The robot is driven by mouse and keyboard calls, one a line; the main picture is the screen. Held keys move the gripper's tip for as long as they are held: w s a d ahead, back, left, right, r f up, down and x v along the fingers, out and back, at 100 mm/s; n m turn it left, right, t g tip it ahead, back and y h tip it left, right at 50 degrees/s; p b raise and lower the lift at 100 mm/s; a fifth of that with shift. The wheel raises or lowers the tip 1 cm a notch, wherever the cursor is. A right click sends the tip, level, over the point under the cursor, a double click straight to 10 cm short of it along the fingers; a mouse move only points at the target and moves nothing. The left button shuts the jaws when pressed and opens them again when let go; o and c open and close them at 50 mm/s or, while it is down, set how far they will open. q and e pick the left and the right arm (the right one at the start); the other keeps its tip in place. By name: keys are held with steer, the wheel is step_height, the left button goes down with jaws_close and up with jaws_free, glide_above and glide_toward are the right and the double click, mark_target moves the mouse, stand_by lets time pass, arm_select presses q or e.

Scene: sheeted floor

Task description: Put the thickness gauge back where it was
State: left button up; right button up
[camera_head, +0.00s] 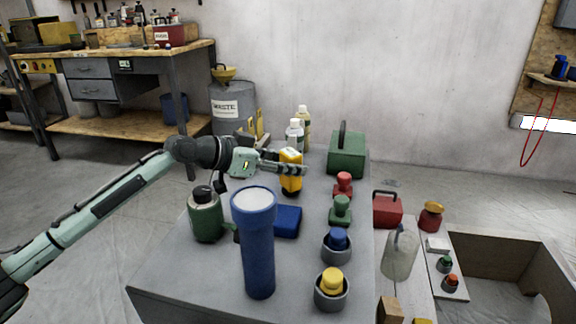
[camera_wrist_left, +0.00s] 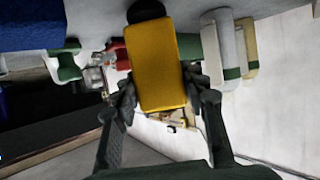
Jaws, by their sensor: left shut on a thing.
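The thickness gauge appears as a yellow block with a dark end (camera_head: 291,183), upright over the grey table (camera_head: 185,285), near its far middle. My left gripper (camera_head: 288,168) reaches in from the left and is shut on it. In the left wrist view the yellow gauge (camera_wrist_left: 158,55) sits between the two dark fingers of the left gripper (camera_wrist_left: 163,90). I cannot tell whether its base touches the tabletop. My right gripper is in neither view.
Close by stand a blue box (camera_head: 287,221), pale bottles (camera_head: 294,134), a green case (camera_head: 347,155), and red (camera_head: 343,186) and green (camera_head: 341,211) knobs. A tall blue cylinder (camera_head: 257,250) and green canister (camera_head: 205,215) stand nearer. A waste bin (camera_head: 233,108) is behind.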

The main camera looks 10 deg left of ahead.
arm_select(q)
steer(key=shift+f, duration=0.25)
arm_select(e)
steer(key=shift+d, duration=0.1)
arm_select(q)
steer(key=o, duration=1.3)
steer(key=shift+f, duration=0.1)
steer(key=shift+c, duration=0.2)
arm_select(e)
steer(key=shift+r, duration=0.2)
arm_select(q)
steer(key=shift+r, duration=0.25)
steer(key=v, duration=0.4)
steer(key=shift+a+f, duration=0.15)
steer(key=shift+f, duration=0.05)
steer(key=v, duration=0.8)
steer(key=shift+b, duration=0.45)
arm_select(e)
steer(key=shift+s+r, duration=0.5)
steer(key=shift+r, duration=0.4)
